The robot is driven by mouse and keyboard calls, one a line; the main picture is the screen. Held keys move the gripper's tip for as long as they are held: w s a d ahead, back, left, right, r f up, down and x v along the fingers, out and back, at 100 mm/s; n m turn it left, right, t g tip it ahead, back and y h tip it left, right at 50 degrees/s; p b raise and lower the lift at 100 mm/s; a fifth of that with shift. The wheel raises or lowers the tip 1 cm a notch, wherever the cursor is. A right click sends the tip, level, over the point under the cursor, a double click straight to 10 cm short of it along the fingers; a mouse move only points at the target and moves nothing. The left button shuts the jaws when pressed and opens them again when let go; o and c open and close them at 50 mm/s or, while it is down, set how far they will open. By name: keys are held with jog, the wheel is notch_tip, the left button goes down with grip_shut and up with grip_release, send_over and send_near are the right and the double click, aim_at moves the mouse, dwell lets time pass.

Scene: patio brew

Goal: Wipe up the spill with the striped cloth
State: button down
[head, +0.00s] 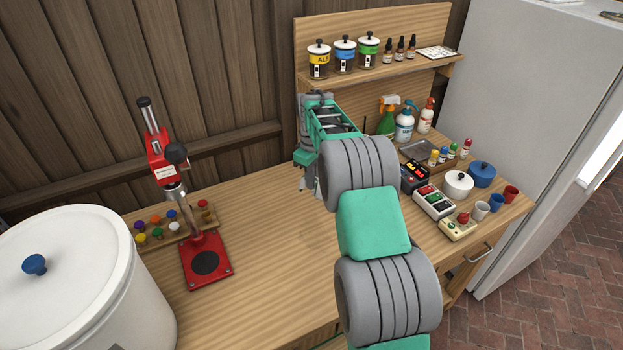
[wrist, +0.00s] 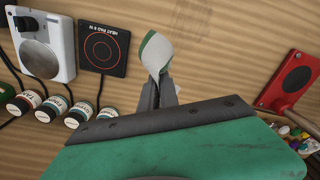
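My gripper (wrist: 157,85) is shut on the striped cloth (wrist: 154,50), which is white with a green edge and hangs bunched beyond the fingertips in the wrist view. In the head view my gripper (head: 317,188) is over the middle of the wooden bench (head: 275,245), left of the appliances, and the cloth is hidden there. I cannot tell whether the cloth touches the bench.
A red bench capper (head: 207,262) and a tray of coloured caps (head: 150,240) stand left, behind a big white pot (head: 85,285).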

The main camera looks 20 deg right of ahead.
jog(key=b, duration=0.4)
send_over(312, 211)
notch_tip(312, 211, down, 8)
jog(key=shift+w+f, duration=0.15)
jog(key=c, duration=0.6)
grip_release()
jog(key=shift+f, duration=0.1)
jog(key=shift+f+b, duration=0.8)
jog(key=shift+f, duration=0.25)
jog(key=shift+c, duration=0.5)
jog(key=shift+f, duration=0.1)
grip_shut()
jog(key=shift+r+p, duration=0.4)
jog(key=shift+p, duration=0.75)
